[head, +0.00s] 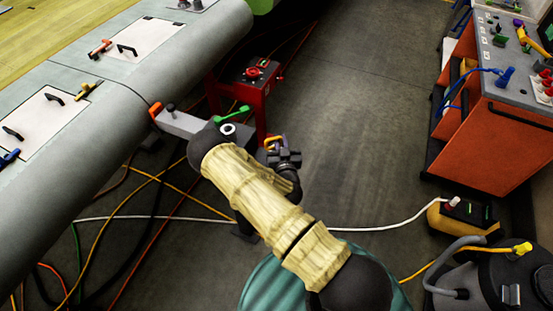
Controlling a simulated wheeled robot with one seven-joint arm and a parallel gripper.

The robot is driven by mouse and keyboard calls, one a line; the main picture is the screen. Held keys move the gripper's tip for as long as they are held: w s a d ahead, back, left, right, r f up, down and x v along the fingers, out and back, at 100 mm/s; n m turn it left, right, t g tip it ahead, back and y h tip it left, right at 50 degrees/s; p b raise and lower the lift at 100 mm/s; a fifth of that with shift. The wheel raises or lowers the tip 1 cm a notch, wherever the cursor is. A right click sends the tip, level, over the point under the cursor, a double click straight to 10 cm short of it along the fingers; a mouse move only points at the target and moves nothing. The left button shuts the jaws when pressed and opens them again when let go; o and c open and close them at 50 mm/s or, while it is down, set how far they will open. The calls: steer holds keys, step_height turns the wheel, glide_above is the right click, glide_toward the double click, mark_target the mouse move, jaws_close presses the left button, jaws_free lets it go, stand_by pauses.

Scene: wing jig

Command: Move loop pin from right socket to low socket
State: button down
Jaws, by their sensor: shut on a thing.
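The loop is held up in front of the floor, right of the red stand. A grey bracket (181,123) juts from the wing's edge, with an orange end, a black knob and a green lever (233,114) near it. My arm covers the bracket's right part. I cannot tell the right socket or the low socket apart at this size.
The grey wing (130,160) runs along the left, with white hatch panels. A red stand (258,90) is behind the gripper. An orange cabinet (500,140) stands at right, with a yellow box (463,217) below it. Cables cross the floor; the middle floor is mostly clear.

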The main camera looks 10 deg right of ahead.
step_height(320, 180, up, 5)
steer(key=w+d+m+g+h+b, duration=0.1)
steer(key=w+m+g+h+b, duration=0.1)
steer(key=m+g+h+b, duration=0.3)
steer(key=m+h+b, duration=0.3)
steer(key=h+b, duration=0.3)
steer(key=b, duration=0.4)
steer(key=shift+w+d+r+g+h, duration=0.2)
steer(key=shift+w+g+h, duration=0.1)
steer(key=shift+w+g, duration=0.1)
steer(key=shift+f, duration=0.1)
steer(key=shift+m, duration=0.3)
steer(key=shift+f+p, duration=0.45)
steer(key=shift+f, duration=2.4)
steer(key=shift+f+p, duration=0.35)
steer(key=shift+f, duration=1.75)
steer(key=shift+s+f+b, duration=0.2)
steer(key=shift+f+b, duration=0.3)
